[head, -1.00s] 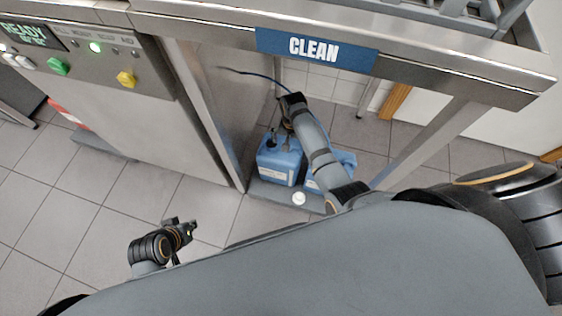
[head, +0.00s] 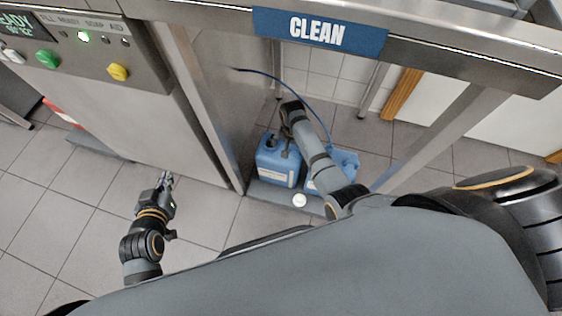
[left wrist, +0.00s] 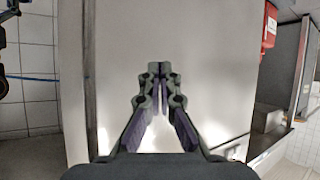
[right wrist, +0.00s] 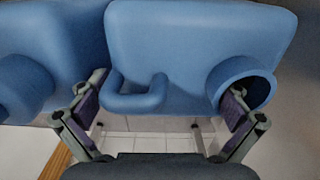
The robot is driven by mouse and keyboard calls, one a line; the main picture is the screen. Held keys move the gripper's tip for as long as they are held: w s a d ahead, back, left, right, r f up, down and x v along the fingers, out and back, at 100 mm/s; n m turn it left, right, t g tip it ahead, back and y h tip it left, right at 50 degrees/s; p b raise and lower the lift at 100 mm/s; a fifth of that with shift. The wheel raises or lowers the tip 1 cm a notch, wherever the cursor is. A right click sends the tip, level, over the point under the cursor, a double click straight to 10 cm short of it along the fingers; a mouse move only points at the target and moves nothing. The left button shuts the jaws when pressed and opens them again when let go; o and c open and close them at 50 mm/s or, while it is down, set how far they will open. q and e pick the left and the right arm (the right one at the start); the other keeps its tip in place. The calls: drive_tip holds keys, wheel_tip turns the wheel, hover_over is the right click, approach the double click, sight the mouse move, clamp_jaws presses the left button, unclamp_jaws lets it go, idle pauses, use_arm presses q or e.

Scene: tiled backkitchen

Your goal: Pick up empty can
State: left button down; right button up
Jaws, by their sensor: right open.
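Two blue cans stand under the steel counter in the head view: a left can (head: 277,168) with an open mouth and a right can (head: 341,163), partly behind my right arm. My right gripper (head: 285,148) is over the left can. In the right wrist view it (right wrist: 160,105) is open, with a blue can (right wrist: 200,45) ahead, its handle (right wrist: 140,98) between the fingers and not gripped. A second can (right wrist: 55,55) shows beside it. My left gripper (head: 166,180) is shut and empty over the floor; its fingertips (left wrist: 158,70) meet in the left wrist view.
The cans stand on a low grey base (head: 268,197) with a white cap (head: 300,200) at its front. A blue hose (head: 315,108) curves behind my right arm. A counter leg (head: 208,110) and the steel machine (head: 130,125) are on the left. Tiled floor is clear in front.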

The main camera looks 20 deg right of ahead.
drive_tip(key=c, duration=1.5)
